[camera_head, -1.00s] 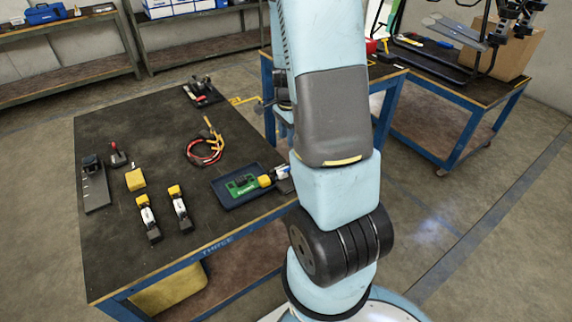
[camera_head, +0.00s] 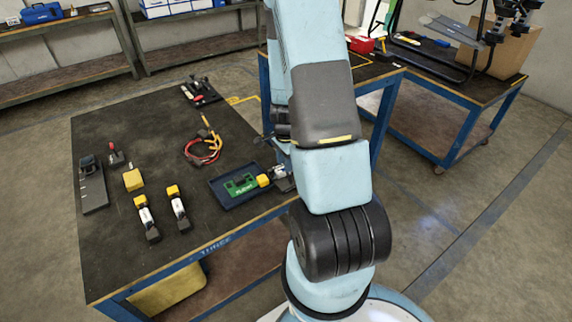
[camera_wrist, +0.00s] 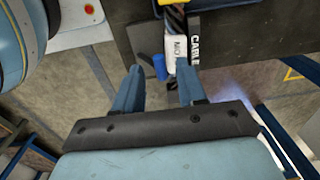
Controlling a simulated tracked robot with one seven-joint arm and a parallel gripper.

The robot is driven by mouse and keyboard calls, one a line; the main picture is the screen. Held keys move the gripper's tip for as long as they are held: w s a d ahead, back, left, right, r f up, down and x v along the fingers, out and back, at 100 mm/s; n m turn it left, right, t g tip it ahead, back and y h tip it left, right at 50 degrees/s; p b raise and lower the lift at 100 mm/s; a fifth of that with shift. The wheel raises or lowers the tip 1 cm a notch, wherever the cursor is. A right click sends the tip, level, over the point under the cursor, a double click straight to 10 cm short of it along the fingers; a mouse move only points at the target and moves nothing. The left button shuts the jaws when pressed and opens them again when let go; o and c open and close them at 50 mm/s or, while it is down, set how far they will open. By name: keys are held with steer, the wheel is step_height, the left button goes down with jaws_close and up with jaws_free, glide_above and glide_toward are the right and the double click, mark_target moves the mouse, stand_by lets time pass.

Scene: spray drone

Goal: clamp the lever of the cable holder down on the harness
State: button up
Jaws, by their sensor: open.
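In the wrist view, my gripper (camera_wrist: 160,92) is open, with its two blue fingers apart and nothing between their tips. Just beyond the fingertips is a narrow white part with dark lettering (camera_wrist: 175,52), with a blue end piece (camera_wrist: 159,67) beside it. Next to it is a dark surface lettered "CABLE" (camera_wrist: 194,38); I cannot tell whether this is the cable holder. In the head view, a red and orange cable loop (camera_head: 204,149), likely the harness, lies mid-table. A black clamp-like fixture (camera_head: 201,91) stands at the back. The lever's position is unclear.
A dark tray (camera_head: 222,199) with a green board (camera_head: 240,184) and a yellow block (camera_head: 263,181) sits at the table's right edge. Two yellow, white and black parts (camera_head: 146,217) (camera_head: 179,207), a yellow block (camera_head: 133,179) and a red-handled part (camera_head: 115,155) lie left.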

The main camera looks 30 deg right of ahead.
steer(key=shift+f, duration=0.9)
jaws_close()
